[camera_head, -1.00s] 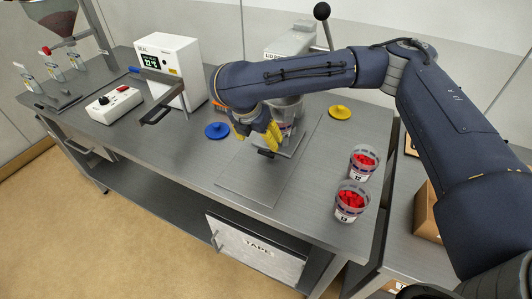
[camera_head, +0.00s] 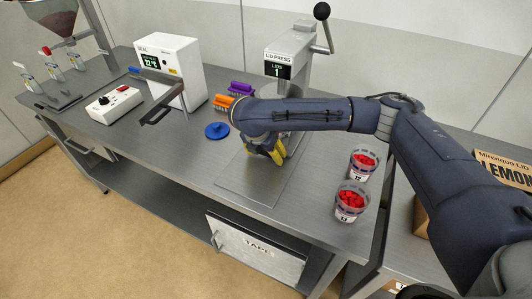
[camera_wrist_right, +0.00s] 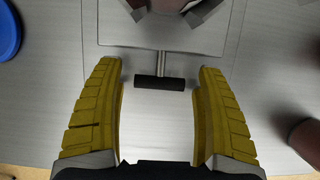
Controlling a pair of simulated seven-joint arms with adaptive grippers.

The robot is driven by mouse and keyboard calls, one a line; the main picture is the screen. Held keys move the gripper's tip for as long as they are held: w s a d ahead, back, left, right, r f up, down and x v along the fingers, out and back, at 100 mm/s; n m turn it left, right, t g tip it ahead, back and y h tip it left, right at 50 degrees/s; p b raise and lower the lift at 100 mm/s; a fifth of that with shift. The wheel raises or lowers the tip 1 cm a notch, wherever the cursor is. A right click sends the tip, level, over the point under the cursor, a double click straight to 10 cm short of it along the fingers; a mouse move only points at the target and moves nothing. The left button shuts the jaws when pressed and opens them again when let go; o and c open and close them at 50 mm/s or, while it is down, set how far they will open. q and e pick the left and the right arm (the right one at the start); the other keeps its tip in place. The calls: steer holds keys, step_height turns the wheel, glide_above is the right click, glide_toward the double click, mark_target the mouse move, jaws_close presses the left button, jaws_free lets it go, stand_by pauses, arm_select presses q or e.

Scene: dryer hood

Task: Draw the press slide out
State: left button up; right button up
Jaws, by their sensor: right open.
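The lid press (camera_head: 290,62) stands at the back of the bench, with a lever and a black display. Its slide (camera_wrist_right: 215,42) is a grey plate seen in the right wrist view, with a rod ending in a black bar handle (camera_wrist_right: 160,82). A container, partly visible at the top edge there, stands on the plate. My right gripper (camera_wrist_right: 160,105) is open, with its yellow fingers on either side of the handle and apart from it. In the head view my right gripper (camera_head: 272,152) and arm hide the slide and handle. My left gripper is not in view.
Two cups of red pieces (camera_head: 351,200) (camera_head: 363,162) stand right of the press. A blue lid (camera_head: 216,130) lies to the left, and it also shows in the wrist view (camera_wrist_right: 8,32). Orange and purple racks and a white sealer (camera_head: 170,65) stand further left. The bench front is clear.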

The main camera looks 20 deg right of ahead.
steer(key=shift+f, duration=0.1)
steer(key=c, duration=1.4)
jaws_close()
steer(key=shift+w, duration=0.1)
steer(key=shift+d, duration=0.1)
